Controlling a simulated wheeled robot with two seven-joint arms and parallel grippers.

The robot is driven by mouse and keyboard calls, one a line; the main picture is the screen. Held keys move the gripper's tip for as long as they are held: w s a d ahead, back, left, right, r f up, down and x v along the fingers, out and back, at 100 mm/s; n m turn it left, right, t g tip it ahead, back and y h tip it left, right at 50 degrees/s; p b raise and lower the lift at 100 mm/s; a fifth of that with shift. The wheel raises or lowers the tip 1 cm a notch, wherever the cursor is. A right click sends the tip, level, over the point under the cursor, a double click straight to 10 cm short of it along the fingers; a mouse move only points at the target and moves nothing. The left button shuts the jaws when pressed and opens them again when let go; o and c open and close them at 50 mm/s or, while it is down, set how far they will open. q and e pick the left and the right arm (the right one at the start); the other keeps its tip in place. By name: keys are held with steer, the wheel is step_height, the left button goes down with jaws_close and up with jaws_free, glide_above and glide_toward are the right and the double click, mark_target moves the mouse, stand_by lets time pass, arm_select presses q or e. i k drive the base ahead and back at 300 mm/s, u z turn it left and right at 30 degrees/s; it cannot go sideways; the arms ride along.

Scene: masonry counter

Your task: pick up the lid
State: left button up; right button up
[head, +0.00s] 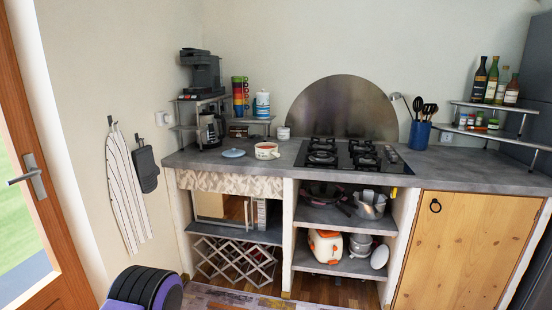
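A small blue-grey lid (233,153) with a knob on top lies flat on the grey counter (210,161), near its front edge on the left side. Just to its right stands a white and red pot (267,151), open at the top, with a small gap between them. Neither my left nor my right gripper shows in the head view, so whether they are open or shut is hidden.
A hob (345,155) sits right of the pot. A coffee maker (209,128), stacked coloured mugs (240,96) and a blue-white canister (262,105) stand behind the lid. Open shelves (235,234) are below. The counter in front of the lid is clear.

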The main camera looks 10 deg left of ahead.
mark_target(235, 153)
steer(key=u, duration=0.9)
steer(key=i, duration=0.7)
steer(key=u, duration=0.45)
steer(key=i, duration=1.15)
steer(key=z, duration=0.95)
steer(key=i, duration=0.75)
steer(key=z, duration=0.8)
